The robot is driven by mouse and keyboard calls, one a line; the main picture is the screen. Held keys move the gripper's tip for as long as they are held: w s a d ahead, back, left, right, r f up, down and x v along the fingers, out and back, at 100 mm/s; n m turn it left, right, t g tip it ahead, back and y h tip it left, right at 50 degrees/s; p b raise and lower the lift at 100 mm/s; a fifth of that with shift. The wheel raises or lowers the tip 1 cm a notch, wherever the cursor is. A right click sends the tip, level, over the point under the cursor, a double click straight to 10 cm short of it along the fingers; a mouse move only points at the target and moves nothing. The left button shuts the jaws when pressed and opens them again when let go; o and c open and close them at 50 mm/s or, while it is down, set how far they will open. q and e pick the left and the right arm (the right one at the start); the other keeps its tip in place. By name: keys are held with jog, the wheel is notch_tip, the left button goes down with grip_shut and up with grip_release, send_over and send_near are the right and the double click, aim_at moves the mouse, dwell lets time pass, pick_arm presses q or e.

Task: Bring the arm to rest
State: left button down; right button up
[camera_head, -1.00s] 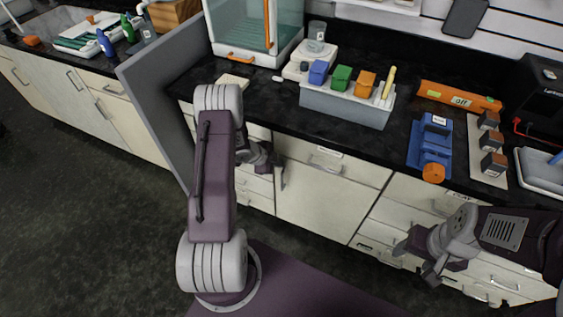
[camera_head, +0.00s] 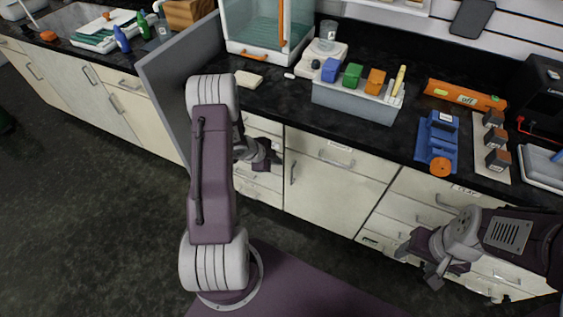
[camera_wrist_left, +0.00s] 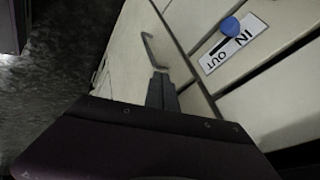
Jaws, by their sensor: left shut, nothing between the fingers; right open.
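My left arm reaches forward from the lower left in the head view. Its gripper (camera_head: 272,160) is shut and empty, in front of the pale under-bench cabinets. In the left wrist view its closed fingers (camera_wrist_left: 162,92) point at a pale cabinet front, close to a metal bar handle (camera_wrist_left: 150,48). I cannot tell whether they touch it. My right gripper (camera_head: 420,265) is open and empty, low in front of the drawers at the right.
The black counter (camera_head: 268,98) holds a grey bin (camera_head: 352,102) with coloured blocks, a blue device (camera_head: 437,138) and an orange bar (camera_head: 465,95). A grey upright panel (camera_head: 175,92) stands left of my left arm. The dark floor (camera_head: 90,220) at left is clear.

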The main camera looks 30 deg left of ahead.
pick_arm(q)
jog(key=s+r+n+g+y+p, duration=0.1)
jog(key=s+r+n+y+p, duration=0.15)
jog(key=r, duration=0.45)
jog(key=s+r+n+y+p, duration=0.1)
jog(key=r+n+p, duration=0.1)
jog(key=r+n, duration=0.35)
jog(key=s+d+r+n+g+p, duration=0.1)
jog(key=s+d+r+n+g, duration=0.1)
jog(key=s+d, duration=0.4)
jog(key=s+d+r+n+g+p, duration=0.1)
jog(key=s+d+r+n, duration=0.3)
jog(key=s, duration=0.6)
notch_tip(320, 180, up, 3)
jog(key=d+g, duration=0.1)
jog(key=d, duration=0.1)
jog(key=shift+s+d+h, duration=0.2)
jog(key=shift+d+h, duration=0.1)
jog(key=shift+h, duration=0.05)
